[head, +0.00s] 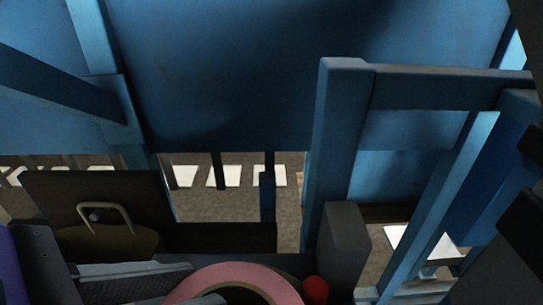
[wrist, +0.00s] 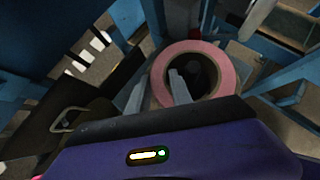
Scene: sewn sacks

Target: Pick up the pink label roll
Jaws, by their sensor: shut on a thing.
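The pink label roll (head: 237,277) is at the bottom edge of the head view, partly cut off by the frame. In the wrist view the roll (wrist: 222,66) shows as a pink ring with a dark hollow core. My gripper (wrist: 158,92) is shut on the roll's near-left wall, with one grey finger inside the core and the other outside the ring. In the head view my gripper (head: 165,285) reaches in from the lower left, and its fingertips are partly hidden. I cannot tell whether the roll touches a surface beneath it.
A blue frame with upright posts (head: 340,150) and a large blue panel (head: 320,70) stands behind the roll. A dark grey block (head: 343,245) and a red round thing (head: 316,290) are close at its right. A dark box with a pale handle (head: 105,212) is at the left.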

